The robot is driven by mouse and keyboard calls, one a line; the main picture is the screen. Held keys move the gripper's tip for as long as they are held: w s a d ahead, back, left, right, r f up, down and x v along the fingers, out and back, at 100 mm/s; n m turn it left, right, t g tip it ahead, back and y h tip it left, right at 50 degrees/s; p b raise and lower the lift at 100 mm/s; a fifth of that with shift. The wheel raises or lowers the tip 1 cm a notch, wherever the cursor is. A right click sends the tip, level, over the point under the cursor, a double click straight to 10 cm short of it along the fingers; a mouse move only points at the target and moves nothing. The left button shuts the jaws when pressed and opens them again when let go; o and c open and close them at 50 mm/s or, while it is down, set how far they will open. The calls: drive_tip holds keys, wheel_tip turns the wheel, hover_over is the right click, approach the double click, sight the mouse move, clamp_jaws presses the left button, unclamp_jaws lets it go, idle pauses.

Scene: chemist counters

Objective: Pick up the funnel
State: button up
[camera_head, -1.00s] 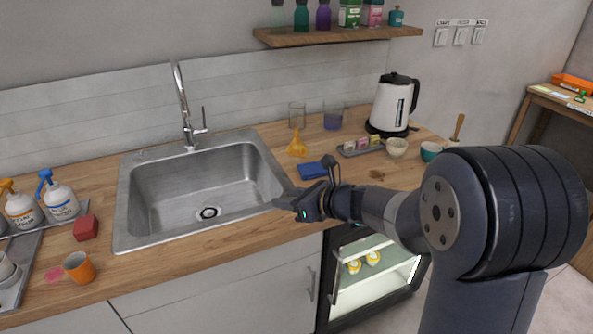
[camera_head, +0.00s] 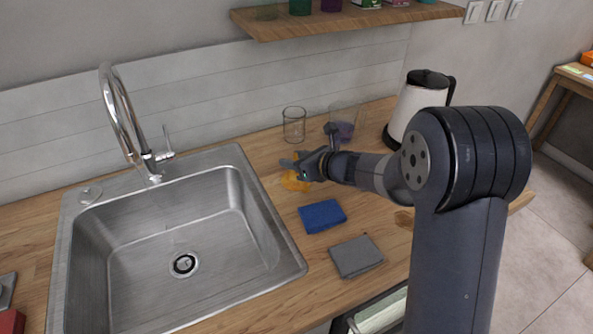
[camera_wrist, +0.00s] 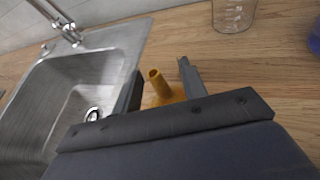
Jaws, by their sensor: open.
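The orange funnel (camera_head: 294,181) stands on the wooden counter right of the sink, partly hidden by my gripper (camera_head: 297,165). In the wrist view the funnel (camera_wrist: 158,87) shows its narrow spout pointing up, and its lower part is hidden behind the gripper body. My gripper (camera_wrist: 160,80) is open, with one finger on each side of the funnel in that view. I cannot tell whether the fingers touch it.
A steel sink (camera_head: 232,165) lies to the left. A glass beaker (camera_head: 294,125) stands behind the funnel, and a purple-tinted beaker (camera_head: 347,115) and kettle (camera_head: 412,95) are farther right. A blue cloth (camera_head: 322,215) and grey cloth (camera_head: 355,256) lie in front.

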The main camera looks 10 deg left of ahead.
drive_tip(key=shift+x, duration=0.85)
clamp_jaws()
